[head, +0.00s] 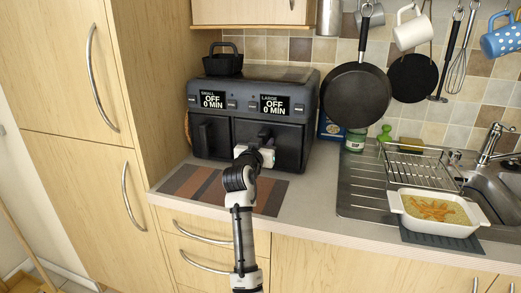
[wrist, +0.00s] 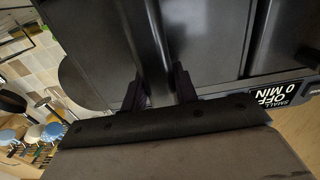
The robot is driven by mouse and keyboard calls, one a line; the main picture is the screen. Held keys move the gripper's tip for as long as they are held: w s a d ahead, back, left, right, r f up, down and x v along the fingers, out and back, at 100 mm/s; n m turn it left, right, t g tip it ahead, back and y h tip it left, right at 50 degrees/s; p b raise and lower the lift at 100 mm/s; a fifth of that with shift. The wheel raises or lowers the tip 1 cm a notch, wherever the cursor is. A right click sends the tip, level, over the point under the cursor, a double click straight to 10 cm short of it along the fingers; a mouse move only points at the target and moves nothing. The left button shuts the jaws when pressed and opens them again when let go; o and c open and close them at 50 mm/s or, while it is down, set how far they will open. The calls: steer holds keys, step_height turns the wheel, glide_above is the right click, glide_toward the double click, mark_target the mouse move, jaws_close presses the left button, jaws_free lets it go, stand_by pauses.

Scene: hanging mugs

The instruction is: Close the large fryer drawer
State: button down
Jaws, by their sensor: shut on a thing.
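The dark double air fryer (head: 250,80) stands on the counter, with a small display on the left and a large one on the right. The large drawer (head: 290,148) is the right-hand one. Its front looks close to flush with the body; I cannot tell whether a small gap is left. My gripper (head: 266,139) is at the middle of that front. In the wrist view, my gripper (wrist: 160,92) has one finger on each side of the drawer's dark upright handle (wrist: 154,45) and is shut on it. The small drawer (head: 210,138) looks shut.
A black pot (head: 223,61) sits on top of the fryer. A striped mat (head: 190,184) lies on the counter in front. A hanging pan (head: 356,95) is close on the right. A dish rack (head: 412,164), a white baking dish (head: 436,225) and the sink are further right.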

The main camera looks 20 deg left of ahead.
steer(key=shift+w, duration=0.25)
steer(key=c, duration=1.1)
jaws_free()
steer(key=shift+s, duration=0.15)
steer(key=s+b, duration=0.1)
steer(key=s, duration=0.6)
steer(key=s+b, duration=0.2)
steer(key=s, duration=0.5)
steer(key=shift+a, duration=0.2)
steer(key=shift+w, duration=0.1)
